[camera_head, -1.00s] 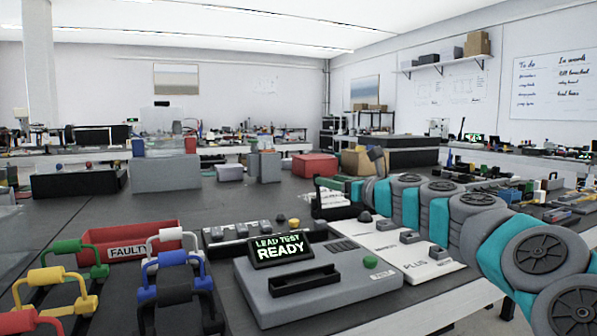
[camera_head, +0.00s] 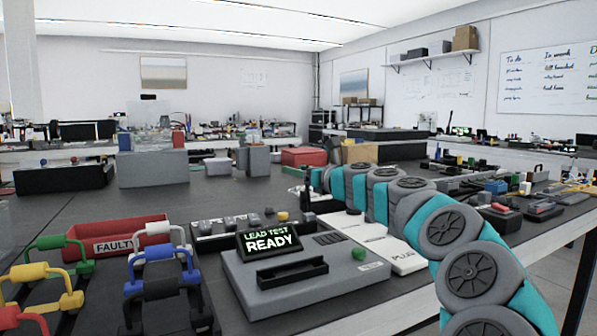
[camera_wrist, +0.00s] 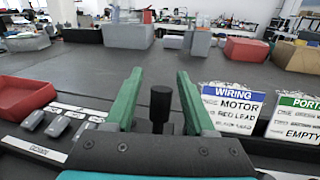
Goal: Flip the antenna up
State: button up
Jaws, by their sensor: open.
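My gripper (camera_wrist: 160,76) shows in the wrist view with its two green fingers apart. A black upright post with a thicker cylindrical top (camera_wrist: 160,104) stands between the fingers in that view; I cannot tell whether it is the antenna or whether a finger touches it. In the head view the end of my arm is at the middle, behind the grey tester, where a small dark upright piece (camera_head: 307,192) shows. The grey tester (camera_head: 345,272) has a screen (camera_head: 268,241) reading "LEAD TEST READY". No antenna is clearly identifiable in the head view.
A red "FAULTY" bin (camera_head: 122,236) and coloured clamp-like handles (camera_head: 160,262) stand at the left. "WIRING" (camera_wrist: 232,108) and "PORTS" (camera_wrist: 296,122) cards stand right of my gripper. Grey boxes (camera_head: 153,168) and a red box (camera_head: 308,157) stand farther back. The dark bench between is mostly clear.

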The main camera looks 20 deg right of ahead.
jog(key=shift+c, duration=0.3)
grip_shut()
dwell(1.1)
